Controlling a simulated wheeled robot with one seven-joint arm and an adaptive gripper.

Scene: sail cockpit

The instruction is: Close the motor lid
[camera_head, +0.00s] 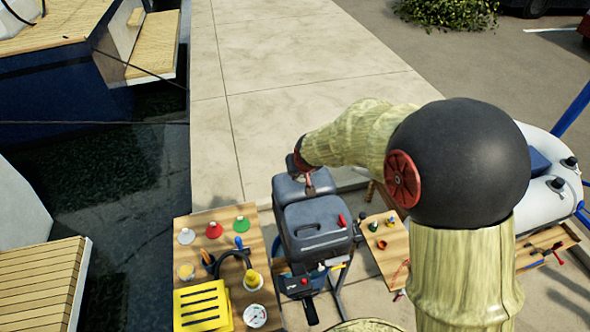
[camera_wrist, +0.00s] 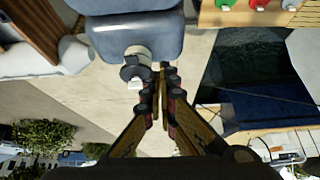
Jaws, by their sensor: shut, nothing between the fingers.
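The outboard motor (camera_head: 318,228) stands in the middle of the head view, between two wooden side tables. Its dark grey cover has two box-like parts: a nearer one with a red piece at its right, and a farther one (camera_head: 289,188) beside my gripper. I cannot tell for sure which part is the lid or how far it stands open. My gripper (camera_head: 309,184) is shut and empty at the far side of the motor, partly hidden by the wrist. In the wrist view my gripper's fingertips (camera_wrist: 162,72) are close to the blue-grey motor cover (camera_wrist: 135,38) and a dark round fitting (camera_wrist: 136,70); contact is unclear.
A left wooden table (camera_head: 203,255) carries coloured caps, a gauge and a yellow case (camera_head: 203,307). A smaller wooden table (camera_head: 388,256) stands right of the motor. A white inflatable boat (camera_head: 548,190) is at right. Open paving (camera_head: 300,75) lies beyond; water is at left.

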